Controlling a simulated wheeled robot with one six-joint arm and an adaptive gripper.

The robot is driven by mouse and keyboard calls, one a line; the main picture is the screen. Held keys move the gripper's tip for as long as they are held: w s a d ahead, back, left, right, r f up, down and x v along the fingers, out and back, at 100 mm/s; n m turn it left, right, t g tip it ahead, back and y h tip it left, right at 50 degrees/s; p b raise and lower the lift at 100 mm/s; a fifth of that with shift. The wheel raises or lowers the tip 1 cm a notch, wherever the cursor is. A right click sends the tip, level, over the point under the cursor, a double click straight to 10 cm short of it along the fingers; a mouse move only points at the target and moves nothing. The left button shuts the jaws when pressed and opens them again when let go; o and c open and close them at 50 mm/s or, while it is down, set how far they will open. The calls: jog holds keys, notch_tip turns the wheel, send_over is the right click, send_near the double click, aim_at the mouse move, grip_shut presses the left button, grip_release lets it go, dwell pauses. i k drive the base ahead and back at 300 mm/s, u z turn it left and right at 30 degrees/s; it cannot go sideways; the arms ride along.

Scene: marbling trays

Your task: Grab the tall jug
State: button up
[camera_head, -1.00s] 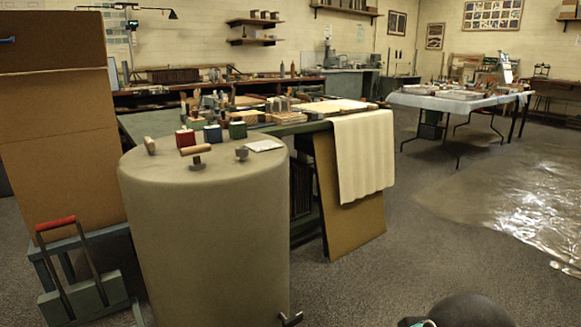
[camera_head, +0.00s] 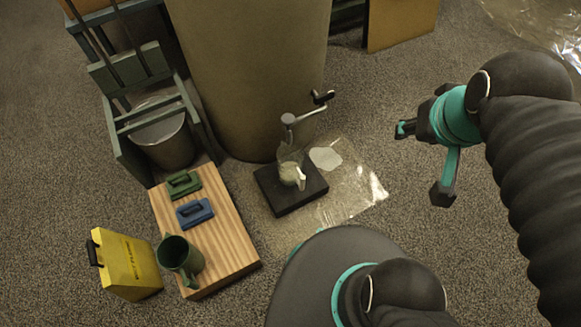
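A tall dark green jug (camera_head: 181,258) stands at the near end of a low wooden board (camera_head: 228,238) on the floor, at the lower left. Its open mouth faces up and looks empty. A smaller clear vessel with a pale handle (camera_head: 291,174) stands on a black slab (camera_head: 283,202) further right. My gripper (camera_head: 421,163) is at the upper right, open and empty, its fingers spread wide. It is well apart from both vessels, to the right of them.
A green block (camera_head: 183,184) and a blue block (camera_head: 195,212) with handles lie on the board. A yellow container (camera_head: 128,265) stands left of the jug. A large drum (camera_head: 250,75) with a crank (camera_head: 306,116) stands behind. Carpet is clear on the right.

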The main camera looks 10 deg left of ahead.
aim_at(289, 159)
jog(key=k, duration=1)
jog(key=z, duration=1.1)
jog(key=i, duration=1.05)
jog(key=u, duration=1.8)
